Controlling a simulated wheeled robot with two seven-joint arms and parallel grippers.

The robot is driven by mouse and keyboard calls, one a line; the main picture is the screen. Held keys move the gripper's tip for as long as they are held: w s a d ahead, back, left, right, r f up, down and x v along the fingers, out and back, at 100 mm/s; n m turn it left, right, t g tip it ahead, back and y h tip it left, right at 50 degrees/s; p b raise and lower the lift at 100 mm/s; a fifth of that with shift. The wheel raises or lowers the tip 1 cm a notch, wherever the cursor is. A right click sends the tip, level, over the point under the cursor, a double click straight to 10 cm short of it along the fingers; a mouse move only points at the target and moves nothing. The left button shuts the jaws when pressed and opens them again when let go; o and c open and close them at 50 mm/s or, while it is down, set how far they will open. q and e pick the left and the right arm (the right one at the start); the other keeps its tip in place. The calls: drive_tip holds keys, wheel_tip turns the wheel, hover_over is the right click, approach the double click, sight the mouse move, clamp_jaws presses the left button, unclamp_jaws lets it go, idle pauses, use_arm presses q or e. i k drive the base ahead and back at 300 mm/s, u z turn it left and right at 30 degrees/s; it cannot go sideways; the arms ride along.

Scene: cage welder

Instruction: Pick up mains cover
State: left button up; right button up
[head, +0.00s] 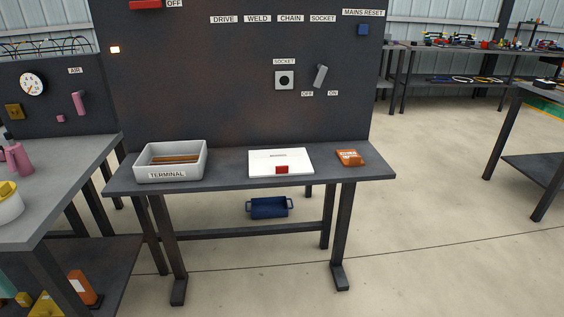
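A flat white panel (262,163) lies on the dark workbench, in the middle of its top. It has a small dark label too small to read and a red block (282,170) at its front edge. It may be the mains cover, but I cannot tell for sure.
A grey tray labelled TERMINAL (166,175) stands left of the panel, with brown strips inside. An orange-brown object (350,158) lies to the right. The dark board (230,90) with switches rises behind. A blue bin (269,208) sits beneath. Open floor lies right.

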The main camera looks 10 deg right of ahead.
sight(288, 161)
drive_tip(key=k, duration=0.55)
drive_tip(key=z, duration=0.75)
drive_tip(key=i, duration=0.95)
drive_tip(key=u, duration=0.5)
drive_tip(key=i, duration=0.7)
drive_tip(key=u, duration=0.75)
